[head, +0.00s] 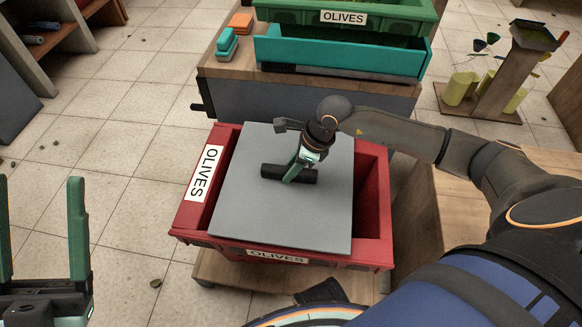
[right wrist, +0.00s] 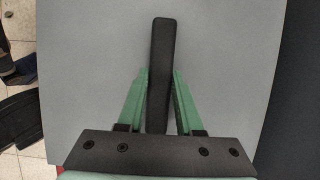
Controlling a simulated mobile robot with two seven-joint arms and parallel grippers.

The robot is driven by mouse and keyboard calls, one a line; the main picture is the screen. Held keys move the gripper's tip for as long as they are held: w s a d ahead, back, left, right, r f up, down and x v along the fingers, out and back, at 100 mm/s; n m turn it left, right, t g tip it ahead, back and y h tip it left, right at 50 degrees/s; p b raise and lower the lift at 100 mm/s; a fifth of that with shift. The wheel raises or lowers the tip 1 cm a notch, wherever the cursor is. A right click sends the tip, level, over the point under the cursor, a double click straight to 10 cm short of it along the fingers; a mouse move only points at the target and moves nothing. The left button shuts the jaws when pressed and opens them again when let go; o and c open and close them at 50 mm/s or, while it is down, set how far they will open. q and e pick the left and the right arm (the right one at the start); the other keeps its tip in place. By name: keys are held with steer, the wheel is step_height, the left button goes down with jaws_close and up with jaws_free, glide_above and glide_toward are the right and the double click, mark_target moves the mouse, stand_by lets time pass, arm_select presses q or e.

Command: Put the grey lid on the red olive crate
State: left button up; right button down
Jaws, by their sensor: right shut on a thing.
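The grey lid (head: 245,205) is a flat square panel with a black bar handle (head: 275,172). My right gripper (head: 297,172) is shut on this handle; the right wrist view shows green fingers on both sides of the handle (right wrist: 160,70). The lid is over the red olive crate (head: 375,215), slightly turned, and covers most of its opening. A strip of the crate's inside shows along the right, and a narrower one at the left. I cannot tell whether the lid touches the rim. My left gripper (head: 40,184) is open and empty at the lower left.
The red crate stands on a low wooden cart (head: 230,270). Behind it, a wooden-topped bench (head: 235,70) carries a teal crate (head: 340,55), a green olive crate (head: 290,17) and small orange and teal blocks. A wooden surface (head: 450,220) is at the right. Tiled floor is open at the left.

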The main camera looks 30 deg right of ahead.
steer(key=shift+f+b, duration=0.6)
steer(key=shift+f, duration=0.1)
steer(key=c, duration=0.5)
jaws_free()
steer(key=shift+f, duration=0.1)
steer(key=p+v, duration=0.4)
steer(key=v, duration=0.8)
steer(key=shift+p, duration=0.35)
steer(key=shift+r, duration=0.3)
